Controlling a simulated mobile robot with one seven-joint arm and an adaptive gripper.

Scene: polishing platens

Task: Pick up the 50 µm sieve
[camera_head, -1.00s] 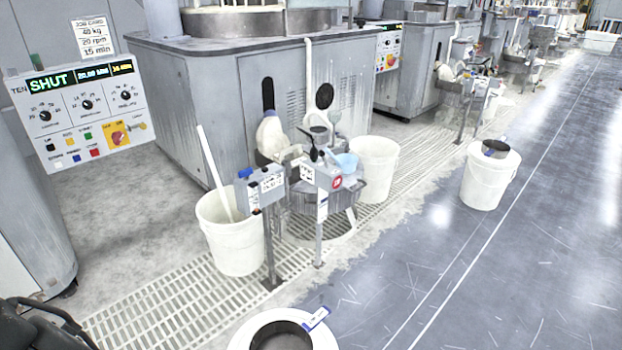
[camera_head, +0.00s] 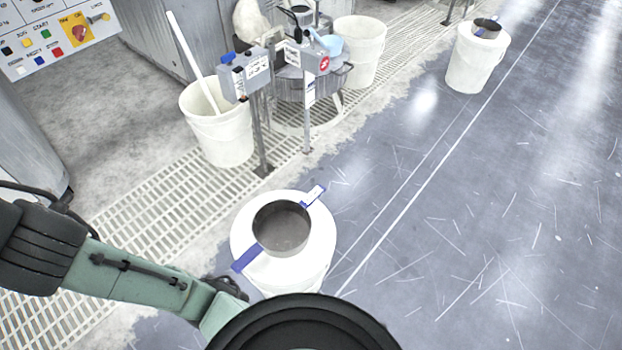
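A round sieve (camera_head: 284,232) with a dark grey wall sits on the white lid or top of a near bucket (camera_head: 248,212), in the lower middle of the head view. A blue and white tag (camera_head: 313,196) sticks out at its upper right and a blue tab (camera_head: 247,258) at its lower left. Another dark sieve (camera_head: 487,28) rests on a bucket (camera_head: 470,62) at the upper right. I cannot read a 50 µm mark on either. My green and black arm reaches in from the left, just below the near bucket. My gripper's fingers do not show.
A white bucket with a pole (camera_head: 222,138) stands on the floor grating, beside a grey control box on a post (camera_head: 243,78). Another white bucket (camera_head: 361,60) stands behind. The blue-grey floor (camera_head: 500,220) on the right is open.

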